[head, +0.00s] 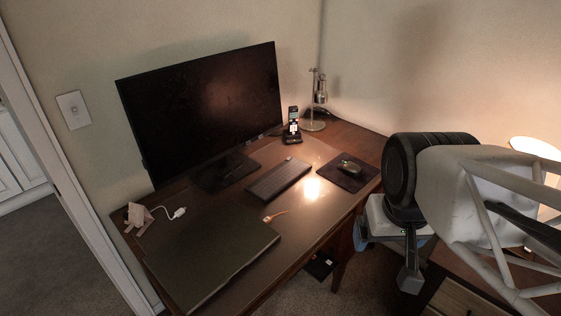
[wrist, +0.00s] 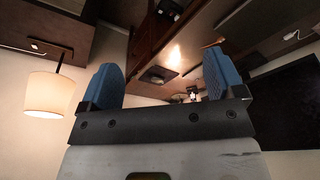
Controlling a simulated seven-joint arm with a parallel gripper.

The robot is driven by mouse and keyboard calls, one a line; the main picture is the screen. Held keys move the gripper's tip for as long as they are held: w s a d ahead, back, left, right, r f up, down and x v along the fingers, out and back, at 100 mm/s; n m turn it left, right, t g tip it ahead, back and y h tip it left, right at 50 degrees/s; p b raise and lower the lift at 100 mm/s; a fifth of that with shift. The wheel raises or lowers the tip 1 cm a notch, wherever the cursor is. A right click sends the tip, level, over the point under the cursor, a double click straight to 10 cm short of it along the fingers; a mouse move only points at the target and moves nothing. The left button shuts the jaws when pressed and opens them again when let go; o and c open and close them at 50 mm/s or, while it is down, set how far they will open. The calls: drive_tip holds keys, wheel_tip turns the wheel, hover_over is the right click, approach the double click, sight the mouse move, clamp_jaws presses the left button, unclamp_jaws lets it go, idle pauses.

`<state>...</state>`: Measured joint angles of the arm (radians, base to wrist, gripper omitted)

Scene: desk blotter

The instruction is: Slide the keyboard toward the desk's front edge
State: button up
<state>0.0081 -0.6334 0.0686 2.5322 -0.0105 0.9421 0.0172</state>
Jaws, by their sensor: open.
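The dark, narrow keyboard (head: 279,179) lies on the brown desk (head: 225,215), in front of the monitor stand and left of the mouse pad. My gripper (head: 362,234) is partly in view beyond the desk's right front side, well apart from the keyboard. In the wrist view my gripper (wrist: 163,82) shows two blue fingers spread wide with nothing between them. I cannot clearly make out the keyboard in the wrist view.
A monitor (head: 200,108) stands behind the keyboard. A mouse (head: 348,167) rests on a dark pad (head: 355,181) to its right. A large dark flat panel (head: 210,258) covers the desk's front left. A cable end (head: 274,215) lies near it. A phone (head: 293,128) stands behind.

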drive_tip(key=shift+w, duration=0.1)
drive_tip(key=c, duration=0.5)
drive_tip(key=shift+w, duration=0.25)
drive_tip(key=shift+c, duration=1.1)
drive_tip(key=shift+n, duration=0.5)
drive_tip(key=w, duration=0.5)
drive_tip(key=shift+w+a+r, duration=0.1)
drive_tip(key=shift+w+a, duration=0.2)
clamp_jaws()
drive_tip(key=w+a+f+n, duration=0.1)
drive_tip(key=w+f, duration=0.2)
drive_tip(key=w, duration=0.5)
drive_tip(key=w+a+f+n+y, duration=0.1)
drive_tip(key=w+f+n, duration=0.1)
drive_tip(key=w, duration=0.6)
drive_tip(key=w+a+f+n, duration=0.1)
drive_tip(key=w+f, duration=0.2)
drive_tip(key=w, duration=0.4)
drive_tip(key=w+a+f+n, duration=0.1)
drive_tip(key=w+f, duration=0.6)
drive_tip(key=f, duration=0.1)
drive_tip(key=w+a+f+n, duration=0.1)
drive_tip(key=w+f+n, duration=0.1)
drive_tip(key=w+f, duration=0.5)
drive_tip(key=w+a+f+n+g, duration=0.1)
drive_tip(key=w+f, duration=0.6)
drive_tip(key=f, duration=0.2)
drive_tip(key=shift+w+f+n+y, duration=0.15)
drive_tip(key=shift+w+n+y, duration=0.15)
drive_tip(key=shift+w, duration=0.1)
